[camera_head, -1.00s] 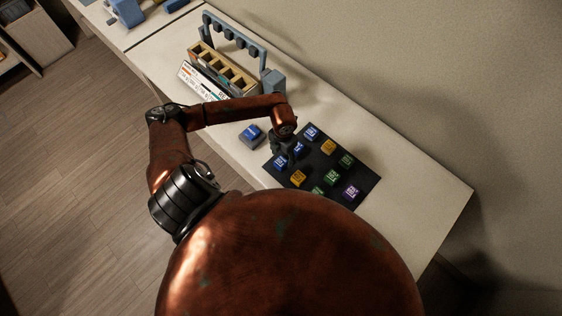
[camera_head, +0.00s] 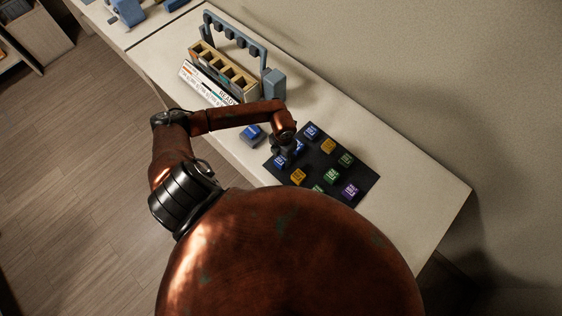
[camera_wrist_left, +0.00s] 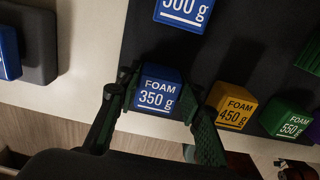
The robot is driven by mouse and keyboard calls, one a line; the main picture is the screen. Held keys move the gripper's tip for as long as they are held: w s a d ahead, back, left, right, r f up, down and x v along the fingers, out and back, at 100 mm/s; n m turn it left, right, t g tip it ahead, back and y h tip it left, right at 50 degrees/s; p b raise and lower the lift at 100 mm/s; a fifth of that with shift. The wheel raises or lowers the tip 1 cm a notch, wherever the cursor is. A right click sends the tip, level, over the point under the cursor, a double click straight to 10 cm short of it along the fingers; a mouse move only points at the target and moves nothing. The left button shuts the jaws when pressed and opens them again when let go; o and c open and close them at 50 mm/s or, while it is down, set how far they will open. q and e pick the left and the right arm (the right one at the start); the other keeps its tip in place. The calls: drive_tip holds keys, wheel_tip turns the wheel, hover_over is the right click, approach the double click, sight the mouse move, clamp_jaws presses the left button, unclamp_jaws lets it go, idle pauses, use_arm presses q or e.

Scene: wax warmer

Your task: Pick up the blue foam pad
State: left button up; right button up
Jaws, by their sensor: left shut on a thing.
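The blue foam pad (camera_wrist_left: 158,95) is a small blue block labelled "FOAM 350 g". In the left wrist view it sits between the two fingers of my left gripper (camera_wrist_left: 160,84), which is shut on it. In the head view the pad (camera_head: 281,161) is at the near left corner of the dark mat (camera_head: 320,167), with my left gripper (camera_head: 281,152) over it. I cannot tell whether it is clear of the mat. My right gripper is not in view.
Other blue blocks (camera_head: 311,132), yellow blocks (camera_head: 298,176), green blocks (camera_head: 346,160) and a purple block (camera_head: 350,190) stand close by on the mat. A grey piece with a blue top (camera_head: 252,133) and a slotted rack (camera_head: 222,72) are to the left.

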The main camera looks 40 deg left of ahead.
use_arm(q)
drive_tip(key=shift+c, duration=1.4)
drive_tip(key=shift+r, duration=0.55)
drive_tip(key=s+r+b, duration=0.5)
drive_tip(key=s+r, duration=0.7)
drive_tip(key=s, duration=0.2)
drive_tip(key=w+d+f+m+b, duration=0.1)
drive_tip(key=w+d+m+b, duration=0.2)
drive_tip(key=m, duration=0.8)
drive_tip(key=w+d+f+m+b, duration=0.1)
drive_tip(key=w+d+m+b, duration=0.3)
drive_tip(key=w+m, duration=0.4)
drive_tip(key=w+d+f+m+b, duration=0.1)
drive_tip(key=w+d+m+b, duration=0.3)
drive_tip(key=m, duration=1.2)
drive_tip(key=shift+w+b, duration=0.45)
drive_tip(key=shift+w, duration=0.8)
